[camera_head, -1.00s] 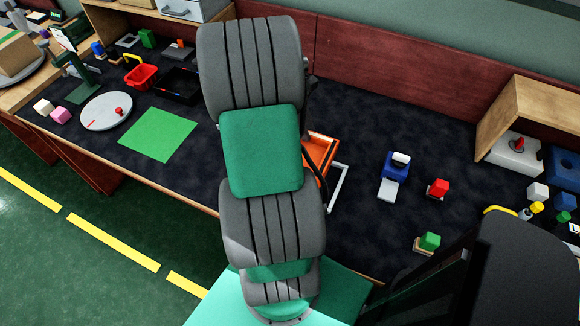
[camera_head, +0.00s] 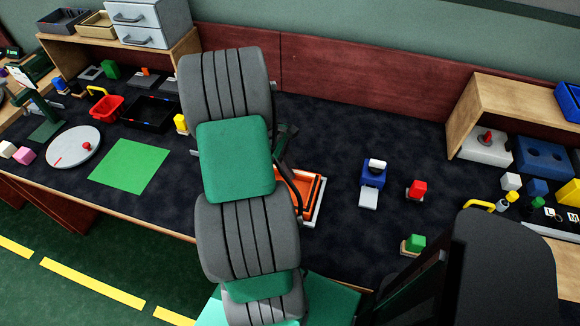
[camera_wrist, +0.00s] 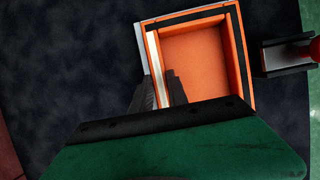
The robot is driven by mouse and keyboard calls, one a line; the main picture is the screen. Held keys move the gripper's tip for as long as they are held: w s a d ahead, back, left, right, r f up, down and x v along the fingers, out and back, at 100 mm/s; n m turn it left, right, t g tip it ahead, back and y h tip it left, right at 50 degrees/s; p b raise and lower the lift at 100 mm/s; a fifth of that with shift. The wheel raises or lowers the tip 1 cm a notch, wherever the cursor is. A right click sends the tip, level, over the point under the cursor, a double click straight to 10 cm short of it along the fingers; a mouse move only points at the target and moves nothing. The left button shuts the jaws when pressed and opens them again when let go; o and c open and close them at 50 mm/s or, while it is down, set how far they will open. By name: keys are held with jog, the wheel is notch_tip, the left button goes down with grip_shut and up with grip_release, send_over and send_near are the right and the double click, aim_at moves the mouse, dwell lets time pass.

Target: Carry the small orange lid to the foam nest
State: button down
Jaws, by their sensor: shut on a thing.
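The orange lid (camera_head: 309,183), square with raised rims, shows to the right of my arm in the head view, partly hidden by it. In the wrist view the lid (camera_wrist: 197,62) is seen from above, tray-like, with a pale strip along its left side. A pale frame (camera_head: 320,203), perhaps the foam nest, borders the lid closely at its right and near sides. Whether the lid rests in it or hovers just above cannot be told. My gripper (camera_wrist: 160,88) is shut on the lid's left rim, one finger on each side. My arm hides the gripper's fingertips in the head view.
A green mat (camera_head: 130,166), a round white plate (camera_head: 74,147) and a red basket (camera_head: 108,107) lie left. A wooden shelf (camera_head: 463,118) stands at right.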

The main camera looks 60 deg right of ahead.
jog(key=c, duration=1.3)
grip_release()
jog(key=d+p+v, duration=0.1)
jog(key=v, duration=1.1)
jog(key=w+a+r+t+h, duration=0.2)
jog(key=w+a+r, duration=0.2)
jog(key=w+a, duration=0.55)
jog(key=a+r+t+y, duration=0.1)
jog(key=a+t, duration=0.2)
jog(key=a, duration=1.1)
jog(key=w+a+r+m+t+y, duration=0.1)
jog(key=a+t, duration=0.1)
jog(key=a, duration=1.2)
jog(key=shift+w+a+m+t+y, duration=0.25)
jog(key=shift+a+m+t+y, duration=0.05)
jog(key=shift+a+t, duration=0.1)
